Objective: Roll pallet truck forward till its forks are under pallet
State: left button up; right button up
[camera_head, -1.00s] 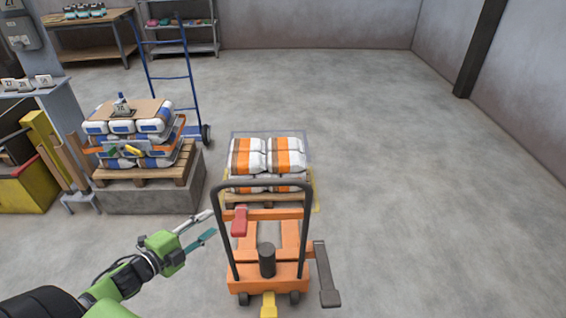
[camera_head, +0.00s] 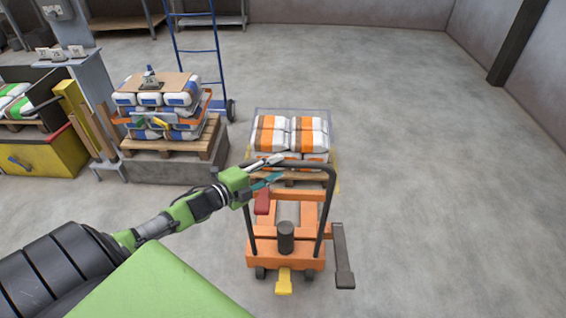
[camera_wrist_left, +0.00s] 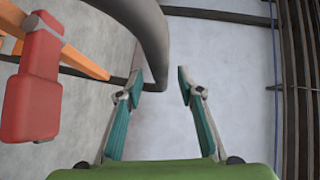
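The orange pallet truck (camera_head: 285,258) stands at the lower middle, its forks (camera_head: 309,215) pointing away towards the pallet (camera_head: 300,182). The handle and frame hide the fork tips, so I cannot tell whether they reach under it. The pallet carries orange-and-white bags (camera_head: 290,133). My left gripper (camera_head: 275,170) is at the upper left of the truck's black handle (camera_head: 327,200), beside a red lever (camera_head: 262,201). In the left wrist view the fingers (camera_wrist_left: 165,80) are open, with the handle bar (camera_wrist_left: 147,35) at the left finger and the red lever (camera_wrist_left: 32,90) further left. My right gripper is out of view.
A loaded pallet on a concrete block (camera_head: 180,171) stands to the left, with a blue hand truck (camera_head: 197,52) behind it. A yellow bin (camera_head: 50,158) is at far left. A grey bar (camera_head: 343,255) sticks out at the truck's right. The floor to the right is clear.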

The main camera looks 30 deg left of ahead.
aim_at(279, 166)
pick_arm(q)
jog(key=shift+x, duration=1.9)
grip_shut()
